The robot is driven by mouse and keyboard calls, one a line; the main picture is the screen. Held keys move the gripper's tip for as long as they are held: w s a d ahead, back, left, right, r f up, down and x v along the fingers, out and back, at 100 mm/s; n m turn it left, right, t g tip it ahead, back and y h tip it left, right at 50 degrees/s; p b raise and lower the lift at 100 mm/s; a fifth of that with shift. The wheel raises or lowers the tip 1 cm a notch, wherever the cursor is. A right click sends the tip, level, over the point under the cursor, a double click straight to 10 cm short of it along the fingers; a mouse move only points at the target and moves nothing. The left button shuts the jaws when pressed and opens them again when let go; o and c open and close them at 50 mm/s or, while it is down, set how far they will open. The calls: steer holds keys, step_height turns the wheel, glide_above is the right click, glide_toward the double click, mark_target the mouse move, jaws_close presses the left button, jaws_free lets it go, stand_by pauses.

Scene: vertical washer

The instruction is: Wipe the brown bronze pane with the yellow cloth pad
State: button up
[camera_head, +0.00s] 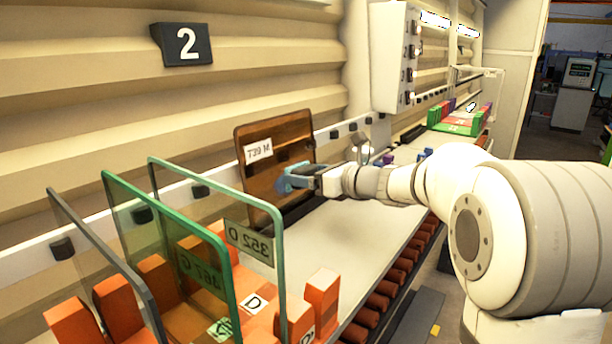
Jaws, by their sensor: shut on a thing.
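The brown bronze pane (273,151) stands upright, tilted a little, on the conveyor's wall side, with a white label (258,152) near its upper left. My gripper (297,180) is at the pane's lower right front, shut on a light blue thing (293,172). This blue thing overlaps the pane in the view; I cannot tell whether it touches. No yellow cloth pad shows at the gripper. The jaws are small here and partly hidden by the blue thing.
A clear pane (281,270), a green pane (230,270) and a grey pane (107,262) stand at the front left among orange blocks (322,293). The pale conveyor bed (368,220) is bare right of them. A switch box (393,57) is on the wall.

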mark_target(273, 184)
steer(key=shift+w+d+p, duration=0.35)
steer(key=shift+w+d, duration=0.5)
steer(key=shift+w, duration=0.3)
steer(key=shift+s+a, duration=0.1)
steer(key=shift+s, duration=0.05)
steer(key=shift+s+a+b, duration=0.6)
steer(key=shift+s+a, duration=0.5)
steer(key=shift+s, duration=0.3)
steer(key=shift+s+a+b, duration=0.6)
steer(key=shift+s+a, duration=0.45)
steer(key=shift+s, duration=0.3)
steer(key=shift+s+a+b, duration=0.6)
steer(key=shift+s+a, duration=0.5)
steer(key=shift+s, duration=0.3)
steer(key=shift+d, duration=0.1)
steer(key=shift+p+v, duration=0.3)
steer(key=shift+v, duration=2.55)
steer(key=shift+s, duration=0.1)
